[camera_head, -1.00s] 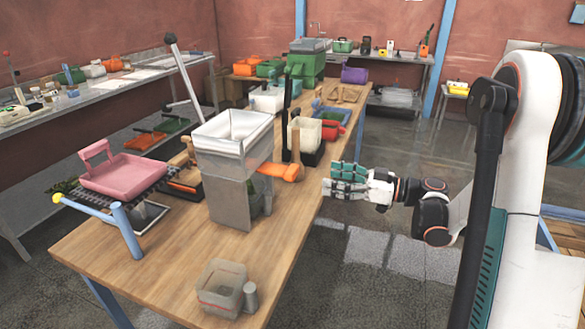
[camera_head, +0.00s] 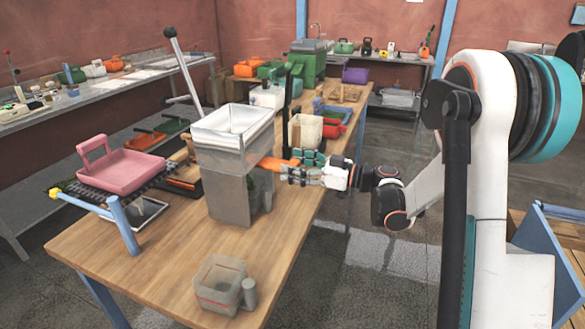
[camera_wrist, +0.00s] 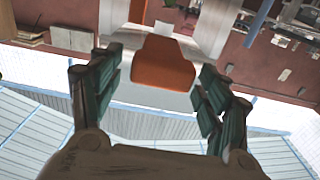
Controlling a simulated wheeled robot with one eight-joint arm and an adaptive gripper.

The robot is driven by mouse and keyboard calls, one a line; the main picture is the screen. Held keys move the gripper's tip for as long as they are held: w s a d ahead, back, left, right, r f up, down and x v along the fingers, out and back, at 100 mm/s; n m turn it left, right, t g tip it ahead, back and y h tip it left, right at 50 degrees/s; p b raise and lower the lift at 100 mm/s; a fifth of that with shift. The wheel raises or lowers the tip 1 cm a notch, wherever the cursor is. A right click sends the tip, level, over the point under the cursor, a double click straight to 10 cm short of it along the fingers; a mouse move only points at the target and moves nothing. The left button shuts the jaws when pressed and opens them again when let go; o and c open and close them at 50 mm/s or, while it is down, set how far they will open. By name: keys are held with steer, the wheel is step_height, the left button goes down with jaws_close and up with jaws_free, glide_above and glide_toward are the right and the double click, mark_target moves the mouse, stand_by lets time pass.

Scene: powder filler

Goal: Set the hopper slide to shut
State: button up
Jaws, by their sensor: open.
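The powder filler is a metal hopper (camera_head: 232,130) on a grey metal stand (camera_head: 230,195) near the middle of the wooden table. An orange slide handle (camera_head: 272,163) sticks out of its right side, below the hopper. My gripper (camera_head: 288,168) is at the handle's outer end in the head view, fingers pointing left, and it partly covers the handle. In the wrist view the orange handle (camera_wrist: 162,66) lies between the two open fingers (camera_wrist: 155,92). I cannot tell whether either finger touches it.
A cream bin (camera_head: 306,132) stands just behind my gripper.

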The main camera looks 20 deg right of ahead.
mark_target(262, 158)
steer(key=shift+w+a, duration=0.25)
steer(key=shift+a, duration=0.1)
steer(key=c, duration=1.5)
steer(key=x, duration=0.4)
steer(key=shift+w+a, duration=0.1)
steer(key=shift+c, duration=0.2)
steer(key=shift+r, duration=0.1)
steer(key=o, duration=1.3)
steer(key=shift+c, duration=0.2)
steer(key=shift+o, duration=1.4)
steer(key=shift+a, duration=0.15)
